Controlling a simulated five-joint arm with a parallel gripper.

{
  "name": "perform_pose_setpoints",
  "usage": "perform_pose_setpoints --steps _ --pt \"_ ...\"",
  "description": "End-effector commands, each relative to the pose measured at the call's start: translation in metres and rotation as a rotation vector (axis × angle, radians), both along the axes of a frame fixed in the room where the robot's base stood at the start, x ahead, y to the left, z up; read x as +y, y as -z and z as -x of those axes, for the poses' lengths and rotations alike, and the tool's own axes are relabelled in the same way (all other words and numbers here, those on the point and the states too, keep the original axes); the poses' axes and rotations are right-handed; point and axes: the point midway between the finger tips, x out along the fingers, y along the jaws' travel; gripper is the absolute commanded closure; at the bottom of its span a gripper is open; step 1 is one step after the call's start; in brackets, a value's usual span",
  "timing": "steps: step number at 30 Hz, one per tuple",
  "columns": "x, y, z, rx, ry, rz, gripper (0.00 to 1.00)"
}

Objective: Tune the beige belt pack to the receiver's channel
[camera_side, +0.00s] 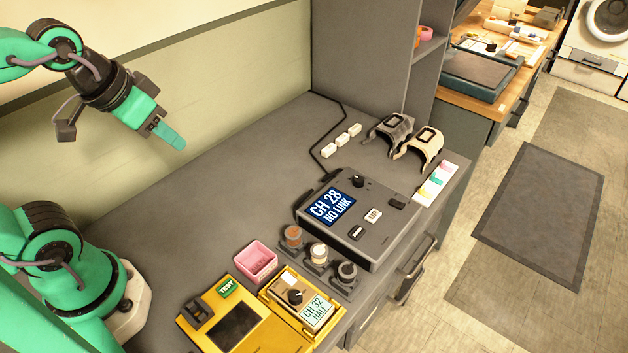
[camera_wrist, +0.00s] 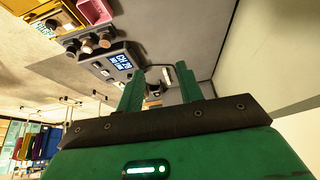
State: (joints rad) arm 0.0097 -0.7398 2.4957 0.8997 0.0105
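The receiver (camera_side: 380,222) is a dark grey box on the bench. Its blue screen (camera_side: 331,207) reads CH 28 NO LINK, and it also shows in the wrist view (camera_wrist: 121,62). The beige belt pack (camera_side: 287,284) sits in a yellow holder (camera_side: 270,302) at the bench's front. It has a dark knob (camera_side: 295,297) and a pale screen (camera_side: 316,313) reading CH 32 HALT. My gripper (camera_side: 171,136) is high above the bench's back left, apart from both. In the wrist view its fingers (camera_wrist: 158,76) are spread with nothing held between them.
Orange-brown (camera_side: 293,237), cream (camera_side: 319,252) and dark (camera_side: 347,272) round pieces stand between receiver and belt pack. Near them are a pink bin (camera_side: 257,262) and a yellow unit with a TEST label (camera_side: 220,318). Two clamp-like stands (camera_side: 420,147) are behind the receiver. The bench's left is clear.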

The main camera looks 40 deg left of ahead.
Motion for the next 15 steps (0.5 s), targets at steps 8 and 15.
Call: perform_pose_setpoints --steps 8,15 --pt "-0.027 0.007 -0.017 0.063 0.204 -0.051 0.57" --pt "-0.074 0.024 -0.036 0.146 0.525 -0.132 0.57"
